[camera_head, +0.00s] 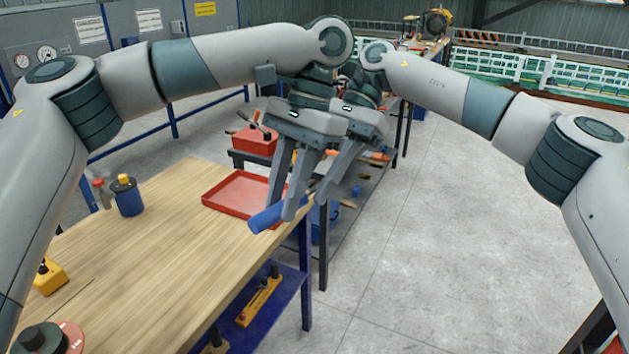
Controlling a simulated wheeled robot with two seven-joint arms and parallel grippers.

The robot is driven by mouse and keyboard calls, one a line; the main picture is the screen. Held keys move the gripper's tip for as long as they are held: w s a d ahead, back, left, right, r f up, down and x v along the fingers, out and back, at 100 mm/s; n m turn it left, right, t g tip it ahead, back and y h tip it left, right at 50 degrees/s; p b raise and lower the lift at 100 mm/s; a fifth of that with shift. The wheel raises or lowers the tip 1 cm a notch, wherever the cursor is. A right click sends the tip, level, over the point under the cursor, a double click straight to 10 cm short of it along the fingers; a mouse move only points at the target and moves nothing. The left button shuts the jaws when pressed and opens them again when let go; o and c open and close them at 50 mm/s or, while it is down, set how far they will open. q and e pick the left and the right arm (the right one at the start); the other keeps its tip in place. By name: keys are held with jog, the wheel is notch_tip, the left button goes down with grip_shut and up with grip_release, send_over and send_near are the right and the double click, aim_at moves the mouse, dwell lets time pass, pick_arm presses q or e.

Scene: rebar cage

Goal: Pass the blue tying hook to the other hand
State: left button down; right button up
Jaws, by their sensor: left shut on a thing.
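The blue tying hook shows as a thick blue handle (267,218) above the table's right edge, tilted up to the right. My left gripper (281,208) is shut on it, with its long grey fingers pointing down. The rest of the hook is hidden behind the fingers. My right gripper (318,198) is close beside the left one, on its right, and the two overlap in the view. Its fingers also point down near the hook's far end. I cannot tell whether they are open or touch the hook.
A wooden table (150,270) fills the lower left. On it are a red tray (236,208) just behind the hook, a blue container (127,198) and a yellow tool (48,277). A shelf with a red bin (254,141) stands behind. The floor (440,230) at right is clear.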

jog(key=shift+s+a+f, duration=0.1)
jog(key=shift+f, duration=0.05)
grip_shut()
pick_arm(q)
jog(key=c, duration=1.5)
grip_release()
jog(key=shift+o, duration=0.2)
jog(key=shift+r, duration=0.1)
notch_tip(320, 180, up, 10)
jog(key=shift+w+a+f, duration=0.1)
jog(key=shift+w+f, duration=0.05)
jog(key=shift+f, duration=0.05)
